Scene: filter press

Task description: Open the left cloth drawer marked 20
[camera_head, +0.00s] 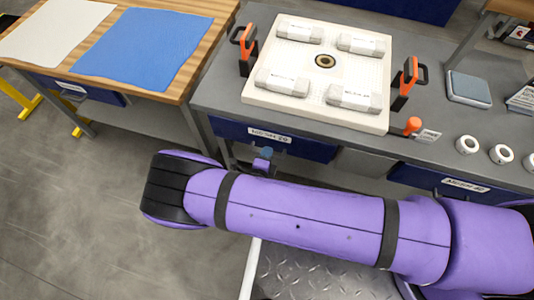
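The left cloth drawer (318,149) is a dark blue front under the grey bench. It has a white label (269,135) whose print is small but seems to end in 20. The drawer looks shut, its front about in line with the bench edge. My purple arm lies across the picture below it and hides what is under the label. A small purple and blue piece, probably the end of my arm with my gripper (264,158), shows just below the label, close to the drawer front. Its fingers and any contact with a handle cannot be made out.
On the grey bench (222,92) stands a white filter plate (322,34) with several wrapped packs and orange-handled clamps. White rolls (467,144) lie at right above another labelled blue drawer (430,181). A wooden table (203,12) with blue cloth (145,45) stands left. Floor at lower left is clear.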

